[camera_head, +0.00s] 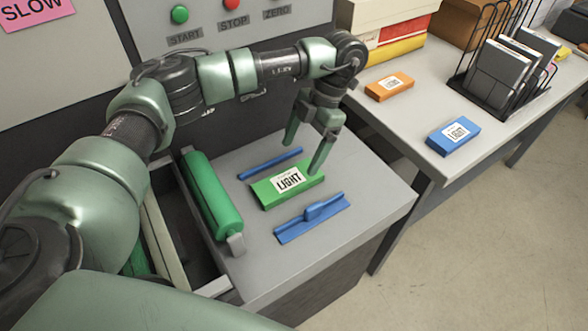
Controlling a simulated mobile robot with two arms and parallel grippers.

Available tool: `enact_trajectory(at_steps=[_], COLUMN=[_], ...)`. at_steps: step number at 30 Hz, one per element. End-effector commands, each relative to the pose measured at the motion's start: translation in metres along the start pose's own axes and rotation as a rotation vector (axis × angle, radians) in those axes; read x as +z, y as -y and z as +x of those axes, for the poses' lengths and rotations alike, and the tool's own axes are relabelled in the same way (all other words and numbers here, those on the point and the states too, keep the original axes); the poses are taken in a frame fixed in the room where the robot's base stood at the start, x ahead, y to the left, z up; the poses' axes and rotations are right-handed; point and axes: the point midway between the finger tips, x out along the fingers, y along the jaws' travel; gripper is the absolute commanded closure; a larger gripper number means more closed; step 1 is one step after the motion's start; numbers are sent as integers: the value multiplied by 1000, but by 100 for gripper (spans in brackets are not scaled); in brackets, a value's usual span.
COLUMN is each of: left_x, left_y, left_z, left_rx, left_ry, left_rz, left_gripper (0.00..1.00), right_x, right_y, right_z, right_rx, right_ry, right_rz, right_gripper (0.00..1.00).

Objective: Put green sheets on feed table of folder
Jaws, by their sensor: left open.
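The green sheets (270,195) show as a flat green block with a white "LIGHT" label. They lie on the grey feed table (352,212), between a thin blue guide (270,163) behind and a wider blue guide (292,225) with a raised grip in front. My left gripper (302,158) is open, pointing down at the far right end of the block. One finger is beyond the block; the other overlaps its right end in the picture. I cannot tell whether either finger touches it. My right gripper is not in view.
A green roller (212,195) borders the table's left side. The control panel (225,20) stands behind. A side table (425,90) at right holds an orange block (389,88), a blue block (453,137) and a wire rack (510,75). The floor at lower right is clear.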

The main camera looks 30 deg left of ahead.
Motion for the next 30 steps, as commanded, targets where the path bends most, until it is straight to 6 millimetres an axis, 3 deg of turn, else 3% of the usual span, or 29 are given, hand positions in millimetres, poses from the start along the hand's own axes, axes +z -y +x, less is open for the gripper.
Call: enact_trajectory(at_steps=[3,9,30], left_x=[1,0,0], left_y=[0,0,0], left_z=[-19,-36,-37], left_rx=[0,-1,-1], left_ry=[3,1,0], left_rz=[0,0,0], left_gripper=[15,15,15], right_x=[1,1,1], right_y=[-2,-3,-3], right_z=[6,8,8], right_rx=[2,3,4], right_ry=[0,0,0], right_rz=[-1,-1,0], right_gripper=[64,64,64])
